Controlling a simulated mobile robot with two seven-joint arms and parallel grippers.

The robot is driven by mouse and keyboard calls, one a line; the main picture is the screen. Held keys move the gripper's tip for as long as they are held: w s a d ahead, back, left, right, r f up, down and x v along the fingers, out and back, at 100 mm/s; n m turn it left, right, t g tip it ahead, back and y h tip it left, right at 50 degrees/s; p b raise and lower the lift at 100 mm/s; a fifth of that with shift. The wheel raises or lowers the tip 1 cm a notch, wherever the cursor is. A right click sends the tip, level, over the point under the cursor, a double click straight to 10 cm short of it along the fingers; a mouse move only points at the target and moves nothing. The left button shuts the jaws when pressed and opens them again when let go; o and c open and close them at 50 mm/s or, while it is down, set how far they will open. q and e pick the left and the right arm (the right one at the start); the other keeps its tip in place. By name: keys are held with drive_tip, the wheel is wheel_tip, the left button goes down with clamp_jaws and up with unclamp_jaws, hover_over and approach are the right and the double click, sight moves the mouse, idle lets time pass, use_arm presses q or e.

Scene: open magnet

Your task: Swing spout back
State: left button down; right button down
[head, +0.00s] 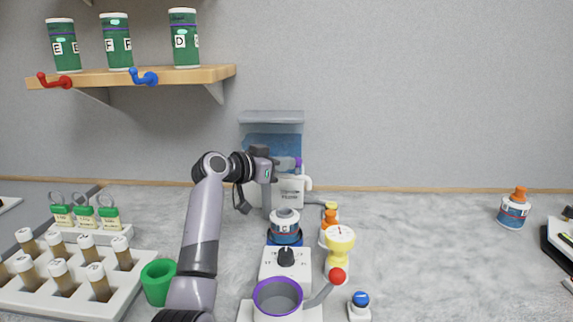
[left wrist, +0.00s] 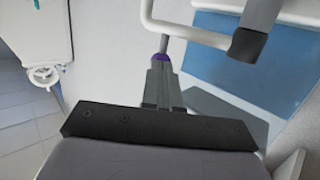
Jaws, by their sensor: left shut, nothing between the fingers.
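My left gripper (head: 296,162) is at the front of a clear tank with blue liquid (head: 270,127), above a white labelled container (head: 292,188). In the left wrist view its fingers (left wrist: 163,70) are shut with nothing between them, and a purple spot shows near their tips. A white bent tube (left wrist: 188,34) runs just beyond the fingertips there, ending in a dark grey block (left wrist: 246,45); whether the fingers touch it I cannot tell. In the head view a short grey pipe (head: 316,202) sticks out right of the white container; I cannot tell if it is the spout. My right gripper is out of view.
A blue-and-white jar (head: 285,226) stands behind a white device with a black knob (head: 286,257) and a purple-rimmed cup (head: 278,296). Vial racks (head: 70,270) and a green cup (head: 158,281) are left. The right counter is mostly clear.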

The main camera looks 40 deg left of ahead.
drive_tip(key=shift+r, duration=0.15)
use_arm(q)
drive_tip(key=shift+w+n+y+p, duration=0.6)
drive_tip(key=shift+w+n+y, duration=0.15)
drive_tip(key=shift+y, duration=0.15)
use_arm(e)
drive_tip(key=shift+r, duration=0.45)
use_arm(q)
drive_tip(key=shift+d, duration=0.1)
